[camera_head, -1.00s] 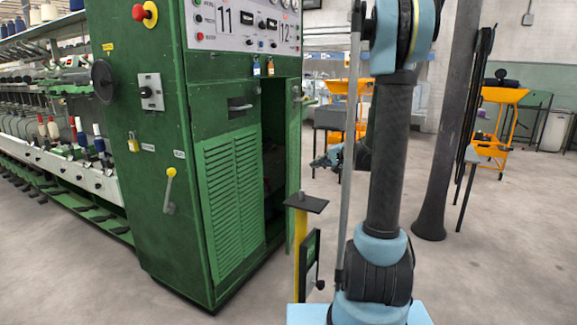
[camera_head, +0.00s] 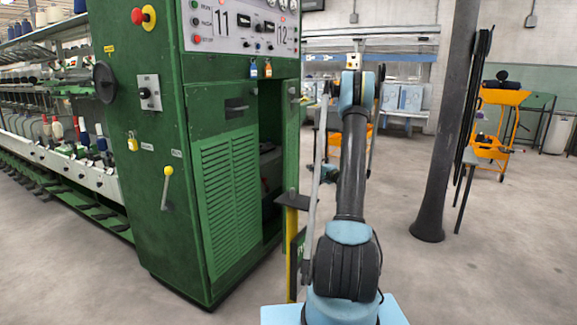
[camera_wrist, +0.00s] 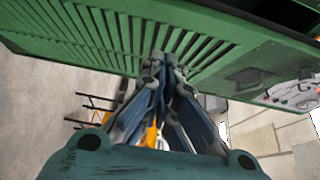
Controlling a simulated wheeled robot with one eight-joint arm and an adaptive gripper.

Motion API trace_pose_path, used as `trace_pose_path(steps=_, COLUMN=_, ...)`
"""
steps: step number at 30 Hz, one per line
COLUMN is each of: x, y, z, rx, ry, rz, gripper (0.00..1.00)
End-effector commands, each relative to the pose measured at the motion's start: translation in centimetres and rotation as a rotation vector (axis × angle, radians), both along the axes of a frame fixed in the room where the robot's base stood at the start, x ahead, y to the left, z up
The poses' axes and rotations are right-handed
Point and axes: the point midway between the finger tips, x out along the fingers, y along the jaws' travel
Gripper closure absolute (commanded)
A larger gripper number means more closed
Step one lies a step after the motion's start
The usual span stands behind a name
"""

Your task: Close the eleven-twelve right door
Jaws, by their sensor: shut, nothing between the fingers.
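The green cabinet (camera_head: 160,215) marked 11 and 12 stands at the left of the head view. Its left louvred door (camera_head: 230,190) is shut. The right door (camera_head: 291,150) stands open and shows nearly edge-on, with a dark opening (camera_head: 268,130) between the two doors. In the wrist view, a green louvred door face (camera_wrist: 100,35), apparently the right door, spans the top, with a recessed handle (camera_wrist: 245,78). My gripper (camera_wrist: 163,65) is shut and empty, its tips overlapping the louvres; contact cannot be told. The fingers are not clear in the head view.
A yellow post (camera_head: 291,255) with a dark top plate stands before the opening, beside my arm. A dark pillar (camera_head: 450,130) and an orange trolley (camera_head: 492,140) stand to the right. Open floor (camera_head: 480,270) lies right of my base. Spinning frames line the left.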

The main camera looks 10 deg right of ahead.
Motion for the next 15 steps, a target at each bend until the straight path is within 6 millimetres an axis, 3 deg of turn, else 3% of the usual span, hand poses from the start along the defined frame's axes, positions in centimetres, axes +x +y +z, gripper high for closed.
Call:
trace_pose_path(steps=8, x=1.6, y=0.0, z=-0.5, rx=0.013, ry=-0.005, rz=-0.011, gripper=1.0)
trace_pose_path(steps=15, x=5.1, y=1.9, z=-0.4, rx=0.013, ry=-0.005, rz=-0.011, gripper=1.0)
